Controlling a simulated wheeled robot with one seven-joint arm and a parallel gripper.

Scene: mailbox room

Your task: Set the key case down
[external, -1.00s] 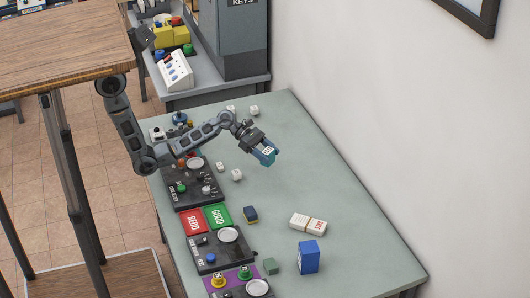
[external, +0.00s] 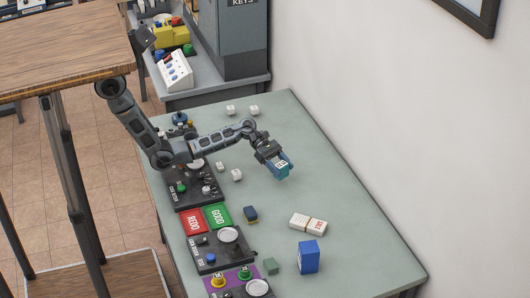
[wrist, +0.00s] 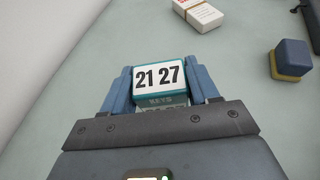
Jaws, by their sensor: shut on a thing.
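The key case (external: 282,171) is a small teal box with a white label. In the wrist view the key case (wrist: 159,77) shows the numbers "21 27" on its label and "KEYS" below. My gripper (external: 277,163) is shut on it, with one blue finger on each side of the case.
A white box with red print (external: 308,224), a blue box (external: 309,257) and a dark blue and yellow block (external: 250,214) stand nearer the front. The table's right side is clear.

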